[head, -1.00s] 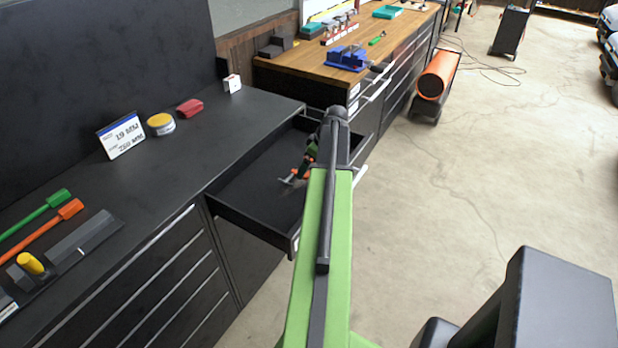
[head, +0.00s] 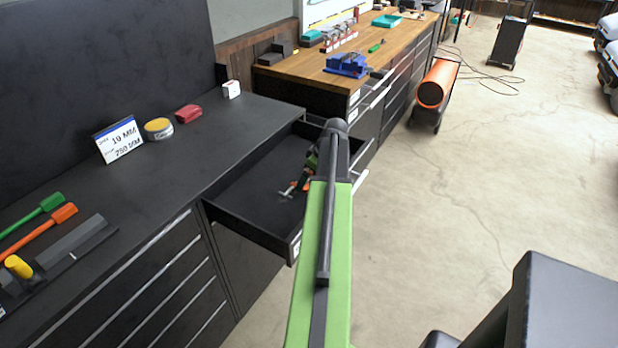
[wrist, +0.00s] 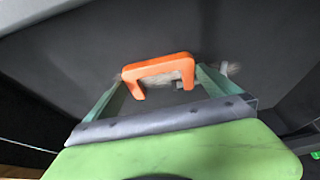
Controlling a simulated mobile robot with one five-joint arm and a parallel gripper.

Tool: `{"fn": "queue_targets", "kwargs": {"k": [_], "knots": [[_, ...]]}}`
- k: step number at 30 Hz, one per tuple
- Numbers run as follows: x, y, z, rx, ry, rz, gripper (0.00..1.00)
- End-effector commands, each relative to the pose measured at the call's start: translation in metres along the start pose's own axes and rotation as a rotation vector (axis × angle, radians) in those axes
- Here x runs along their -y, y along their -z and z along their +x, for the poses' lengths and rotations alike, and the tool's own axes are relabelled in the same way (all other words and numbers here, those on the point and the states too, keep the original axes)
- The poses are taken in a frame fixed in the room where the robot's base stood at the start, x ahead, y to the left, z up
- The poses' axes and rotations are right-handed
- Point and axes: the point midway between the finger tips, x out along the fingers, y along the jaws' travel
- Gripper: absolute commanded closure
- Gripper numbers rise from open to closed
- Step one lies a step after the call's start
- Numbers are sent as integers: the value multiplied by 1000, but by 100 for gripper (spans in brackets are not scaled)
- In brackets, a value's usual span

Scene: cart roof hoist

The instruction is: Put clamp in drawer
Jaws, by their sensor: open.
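The clamp, with a grey bar (head: 287,191) and an orange part, shows inside the outline of the open black drawer (head: 245,236) in the head view. Whether it rests on the drawer floor I cannot tell for sure. My gripper (head: 308,172) reaches down over the drawer and is partly hidden behind my arm. In the wrist view, the clamp's orange U-shaped part (wrist: 158,68) shows between and just beyond the two spread green fingers of my gripper (wrist: 158,85). The fingers are open. The clamp's grey parts are blurred there.
The black bench (head: 215,133) left of the drawer carries a sign (head: 118,140), a yellow tin (head: 158,129), a red item (head: 188,113) and tools. A wooden bench (head: 310,68) with a blue vise (head: 346,66) stands behind.

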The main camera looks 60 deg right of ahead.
Motion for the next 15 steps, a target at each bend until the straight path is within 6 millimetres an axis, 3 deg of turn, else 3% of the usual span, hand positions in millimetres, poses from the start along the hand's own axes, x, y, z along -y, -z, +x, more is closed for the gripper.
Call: {"fn": "queue_targets", "kwargs": {"k": [15], "knots": [[0,3,-110,0,-1,3,0]]}}
